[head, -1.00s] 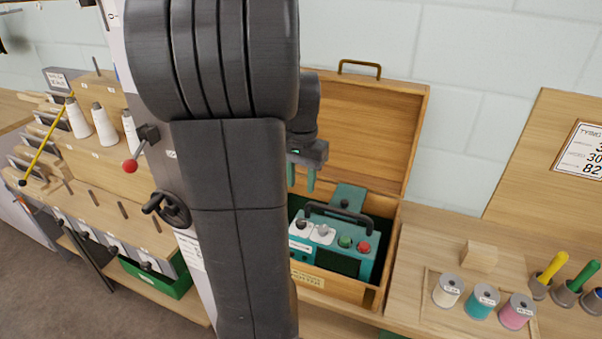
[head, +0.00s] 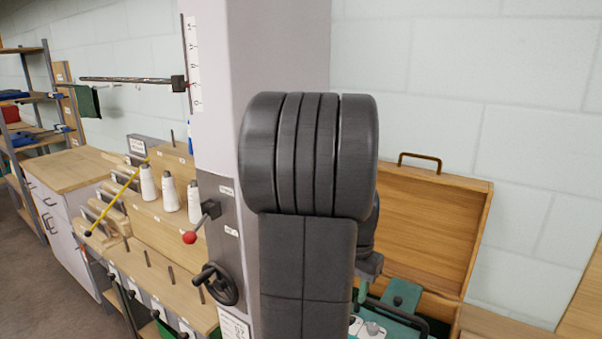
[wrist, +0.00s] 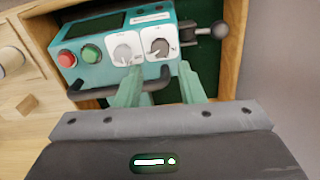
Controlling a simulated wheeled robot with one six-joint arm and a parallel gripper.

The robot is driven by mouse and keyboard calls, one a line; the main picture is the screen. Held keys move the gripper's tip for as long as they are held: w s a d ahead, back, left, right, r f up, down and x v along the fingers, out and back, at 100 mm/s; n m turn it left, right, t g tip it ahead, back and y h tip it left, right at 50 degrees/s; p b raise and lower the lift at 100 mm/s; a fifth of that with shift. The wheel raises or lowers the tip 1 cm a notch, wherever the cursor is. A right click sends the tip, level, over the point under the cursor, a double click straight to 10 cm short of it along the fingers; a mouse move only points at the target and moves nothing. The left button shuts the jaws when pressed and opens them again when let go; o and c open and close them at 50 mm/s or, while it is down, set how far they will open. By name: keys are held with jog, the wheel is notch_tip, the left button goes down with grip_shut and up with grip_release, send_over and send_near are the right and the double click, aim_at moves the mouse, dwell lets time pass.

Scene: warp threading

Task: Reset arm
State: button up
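In the head view my arm hides most of my gripper, and a green finger (head: 362,290) shows just right of the arm. The teal box (head: 393,316) lies below it, partly cut off by the frame.
The box sits in an open wooden case (head: 427,230) with its lid raised against the wall. A grey column (head: 228,120) with a red-knobbed lever (head: 190,237) and a crank wheel (head: 222,288) stands left of my arm. White thread cones (head: 170,193) stand further left.

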notch_tip(320, 180, down, 8)
jog(key=shift+r, duration=0.15)
dwell(0.4)
